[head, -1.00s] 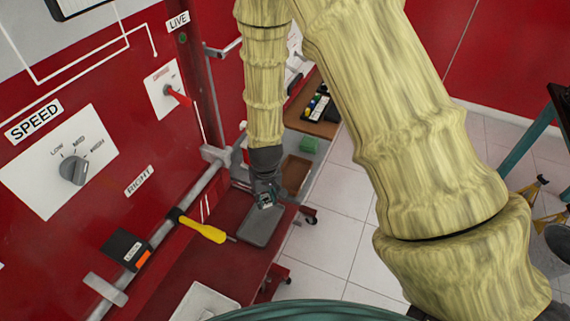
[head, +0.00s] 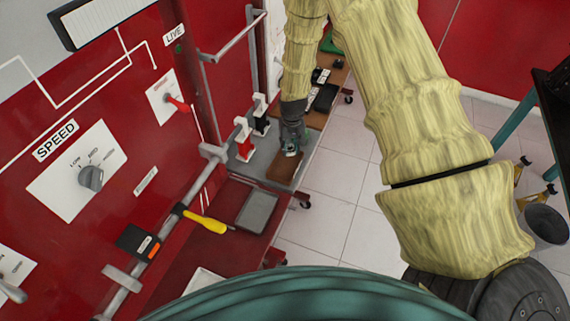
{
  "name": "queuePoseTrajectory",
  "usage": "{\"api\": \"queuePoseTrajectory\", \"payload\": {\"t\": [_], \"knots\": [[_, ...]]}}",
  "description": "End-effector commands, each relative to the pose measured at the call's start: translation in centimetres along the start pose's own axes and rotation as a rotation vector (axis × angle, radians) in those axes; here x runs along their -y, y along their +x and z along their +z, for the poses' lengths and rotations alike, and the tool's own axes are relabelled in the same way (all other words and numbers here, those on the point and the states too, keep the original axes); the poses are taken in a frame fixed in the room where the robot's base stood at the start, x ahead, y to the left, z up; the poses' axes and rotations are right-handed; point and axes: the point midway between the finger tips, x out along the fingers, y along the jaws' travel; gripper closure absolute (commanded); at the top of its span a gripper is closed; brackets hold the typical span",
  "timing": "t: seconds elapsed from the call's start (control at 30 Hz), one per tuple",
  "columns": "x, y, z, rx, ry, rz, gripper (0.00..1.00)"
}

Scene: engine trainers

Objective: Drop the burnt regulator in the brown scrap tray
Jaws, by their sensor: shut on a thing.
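My gripper (head: 291,150) points down over the far part of the brown scrap tray (head: 285,172), which lies on the grey surface beside the red panel. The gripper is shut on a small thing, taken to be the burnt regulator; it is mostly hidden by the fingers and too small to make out. I cannot tell how high the gripper is above the tray. The near part of the tray is in view and looks bare.
A grey tray (head: 256,211) lies nearer on the red bench. A yellow-handled screwdriver (head: 206,222) is left of it. Red (head: 244,140) and black (head: 261,115) upright parts stand left of my gripper. A brown shelf with dark items (head: 325,97) lies beyond.

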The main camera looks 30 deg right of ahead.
Motion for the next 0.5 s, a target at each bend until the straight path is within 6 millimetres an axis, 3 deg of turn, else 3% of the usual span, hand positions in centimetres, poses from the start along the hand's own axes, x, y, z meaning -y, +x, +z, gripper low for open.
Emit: {"api": "queuePoseTrajectory", "payload": {"t": [0.5], "knots": [[0.0,4.8,0.6,0.000,0.000,0.000,0.94]]}}
